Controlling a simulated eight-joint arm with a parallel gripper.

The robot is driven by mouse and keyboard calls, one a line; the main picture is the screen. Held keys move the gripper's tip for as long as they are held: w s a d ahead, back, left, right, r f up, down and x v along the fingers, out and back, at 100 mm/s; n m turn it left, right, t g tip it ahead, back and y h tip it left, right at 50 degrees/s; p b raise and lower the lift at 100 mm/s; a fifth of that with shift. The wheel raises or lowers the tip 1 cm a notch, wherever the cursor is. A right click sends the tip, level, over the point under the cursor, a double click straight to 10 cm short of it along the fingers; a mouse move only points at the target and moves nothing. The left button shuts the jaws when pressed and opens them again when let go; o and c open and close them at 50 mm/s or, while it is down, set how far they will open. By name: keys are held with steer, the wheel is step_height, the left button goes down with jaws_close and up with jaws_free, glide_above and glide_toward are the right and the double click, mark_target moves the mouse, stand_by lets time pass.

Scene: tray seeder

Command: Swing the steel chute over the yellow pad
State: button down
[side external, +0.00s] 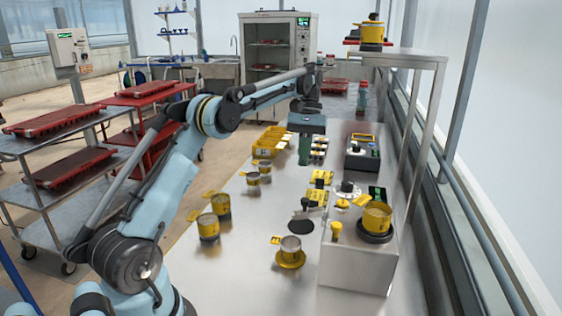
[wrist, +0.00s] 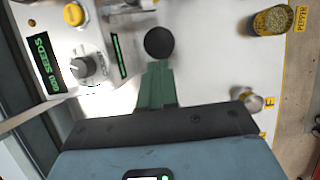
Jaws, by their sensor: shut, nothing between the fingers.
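My gripper (side external: 304,163) points down over the bench with its green fingers together and empty. The fingers also show in the wrist view (wrist: 158,75), close to a black round pad. The round yellow pad (side external: 290,262) lies on the bench in front of the seeder box, with a small steel cup (side external: 290,247) standing on it. My gripper is behind the pad and above the bench, apart from both. A steel piece (wrist: 130,6) at the top edge of the wrist view is cut off; I cannot tell if it is the chute. The chute is not clear in the side view.
The seeder box (side external: 350,265) carries a knob, a display and a yellow pot (side external: 376,217). A black disc (side external: 300,227) lies beside it. Yellow-banded cups (side external: 221,206) stand at the left. The bench between them is free.

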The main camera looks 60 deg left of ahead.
mark_target(309, 211)
steer(key=s+d+f, duration=0.5)
steer(key=f, duration=0.3)
stand_by(0.4)
steer(key=shift+s+d, duration=0.1)
steer(key=shift+s, duration=0.05)
steer(key=shift+s+d+n+t, duration=0.1)
steer(key=shift+s+n+t, duration=0.15)
steer(key=shift+n, duration=0.55)
steer(key=shift+s+n+h, duration=0.1)
steer(key=shift+n+h, duration=0.2)
steer(key=shift+n, duration=0.2)
